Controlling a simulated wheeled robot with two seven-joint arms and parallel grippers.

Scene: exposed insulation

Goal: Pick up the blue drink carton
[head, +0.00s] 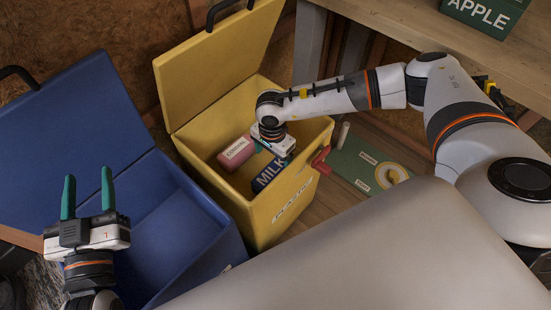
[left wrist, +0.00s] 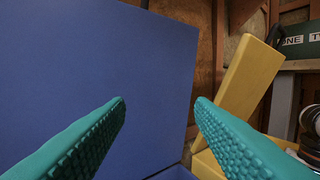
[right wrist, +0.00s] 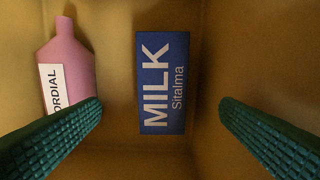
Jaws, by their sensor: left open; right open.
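The blue milk carton (head: 268,174) lies inside the yellow bin, below my right gripper. In the right wrist view the carton (right wrist: 163,82) lies between the two green fingers and beyond their tips, with its MILK label facing the camera. My right gripper (right wrist: 160,108) is open and empty; in the head view its fingers are mostly hidden behind the hand. My left gripper (head: 88,192) is open and empty, with its fingers pointing up in front of the blue bin. The left wrist view shows both its green fingers (left wrist: 160,105) spread apart.
A pink cordial bottle (head: 237,152) lies beside the carton in the yellow bin (head: 292,192), whose walls surround both. The yellow lid (head: 215,65) stands open. The blue bin (head: 190,235) is open on the left. A wooden bench (head: 420,35) bears a green APPLE box (head: 485,14).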

